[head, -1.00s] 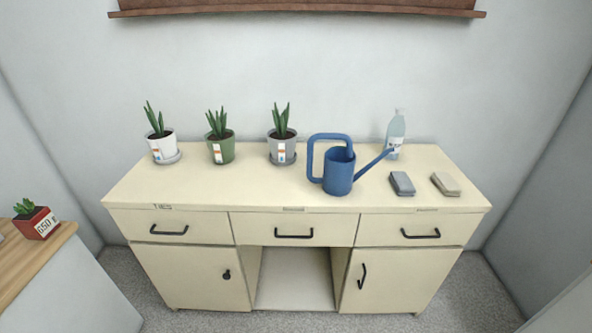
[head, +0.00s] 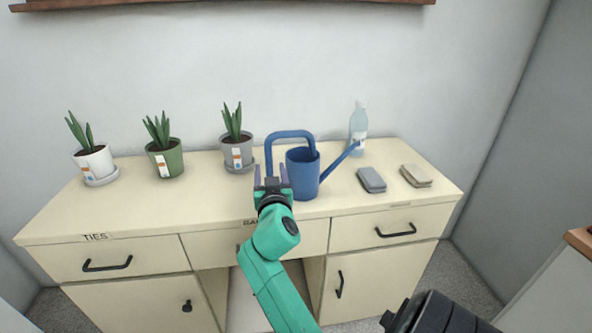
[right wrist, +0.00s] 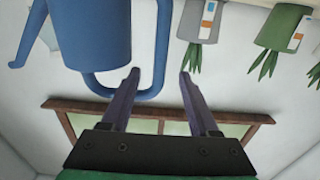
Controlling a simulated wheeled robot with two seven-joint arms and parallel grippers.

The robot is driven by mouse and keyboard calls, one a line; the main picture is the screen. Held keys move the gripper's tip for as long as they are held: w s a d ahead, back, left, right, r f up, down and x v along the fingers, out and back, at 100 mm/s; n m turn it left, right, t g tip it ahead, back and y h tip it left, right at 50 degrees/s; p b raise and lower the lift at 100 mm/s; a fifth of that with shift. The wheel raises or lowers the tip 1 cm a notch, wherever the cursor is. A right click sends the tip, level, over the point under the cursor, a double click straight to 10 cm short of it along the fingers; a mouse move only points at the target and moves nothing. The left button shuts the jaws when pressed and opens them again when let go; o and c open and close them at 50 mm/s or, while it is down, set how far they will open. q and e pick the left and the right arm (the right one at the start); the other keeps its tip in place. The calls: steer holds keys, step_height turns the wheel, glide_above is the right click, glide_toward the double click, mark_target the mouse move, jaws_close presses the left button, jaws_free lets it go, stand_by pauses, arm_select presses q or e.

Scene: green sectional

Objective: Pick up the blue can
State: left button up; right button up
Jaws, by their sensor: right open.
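The blue can (head: 303,174) is a watering can standing upright on the cream cabinet top, with its looped handle on the left and its spout on the right. My right gripper (head: 272,183) is at the handle side of the can and hides the handle's lower part. In the right wrist view, which is upside down, the can (right wrist: 95,32) is at upper left. Its handle passes between the open fingers of the right gripper (right wrist: 158,76) in the picture; contact cannot be told. My left gripper is not in view.
The cream cabinet (head: 130,210) holds a white potted plant (head: 94,162), a green one (head: 166,160) and a grey one (head: 236,152) left of the can. A clear bottle (head: 358,125), a grey block (head: 371,180) and a beige block (head: 416,176) are to the right.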

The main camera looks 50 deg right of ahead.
mark_target(268, 154)
steer(key=p+x, duration=0.1)
steer(key=x, duration=0.8)
steer(key=shift+w+d+f, duration=0.1)
steer(key=shift+f, duration=0.1)
steer(key=shift+w+d+f, duration=0.15)
steer(key=shift+w+d, duration=0.1)
steer(key=shift+w, duration=0.15)
steer(key=shift+s, duration=0.1)
jaws_close()
